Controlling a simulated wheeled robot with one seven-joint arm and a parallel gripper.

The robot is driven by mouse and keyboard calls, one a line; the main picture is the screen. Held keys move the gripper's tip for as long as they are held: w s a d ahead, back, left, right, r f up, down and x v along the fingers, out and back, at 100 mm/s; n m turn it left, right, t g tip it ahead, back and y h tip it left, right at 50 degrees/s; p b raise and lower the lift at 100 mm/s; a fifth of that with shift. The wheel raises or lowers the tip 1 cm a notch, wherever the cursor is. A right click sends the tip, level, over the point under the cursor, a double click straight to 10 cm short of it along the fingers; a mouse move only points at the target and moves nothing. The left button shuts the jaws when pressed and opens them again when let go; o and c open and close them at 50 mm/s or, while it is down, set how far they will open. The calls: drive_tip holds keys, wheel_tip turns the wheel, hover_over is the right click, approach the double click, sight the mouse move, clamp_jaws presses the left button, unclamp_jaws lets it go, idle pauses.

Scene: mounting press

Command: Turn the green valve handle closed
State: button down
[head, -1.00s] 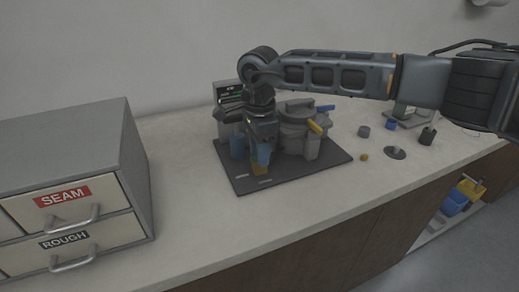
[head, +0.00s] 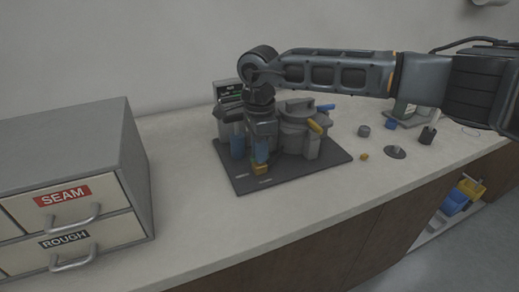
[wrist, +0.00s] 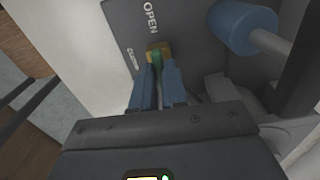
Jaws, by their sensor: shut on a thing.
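The green valve handle (wrist: 157,57) shows between my fingers in the wrist view, in front of a brass-yellow valve body (wrist: 165,47). The yellow body (head: 260,169) also shows low at the front of the press's dark base plate (head: 290,177) in the head view. My gripper (wrist: 158,75) has blue fingers and is shut on the green handle. The fingers (head: 261,155) point down in the head view, where the handle is hidden.
The grey press (head: 300,125) stands close behind my gripper. A blue cylinder (wrist: 242,26) with a grey rod is near the fingers at right. A drawer cabinet (head: 75,190) stands at left. Several small parts lie on the counter at right. The front counter is clear.

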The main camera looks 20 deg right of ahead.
drive_tip(key=m, duration=0.4)
drive_tip(key=shift+m, duration=0.3)
drive_tip(key=m, duration=0.4)
drive_tip(key=shift+r+m+p, duration=0.1)
drive_tip(key=shift+m+p, duration=0.2)
drive_tip(key=m, duration=0.4)
drive_tip(key=shift+p, duration=0.3)
drive_tip(key=shift+m+p, duration=0.35)
drive_tip(key=shift+m, duration=1.65)
drive_tip(key=c, duration=1.2)
unclamp_jaws()
drive_tip(key=shift+o, duration=0.2)
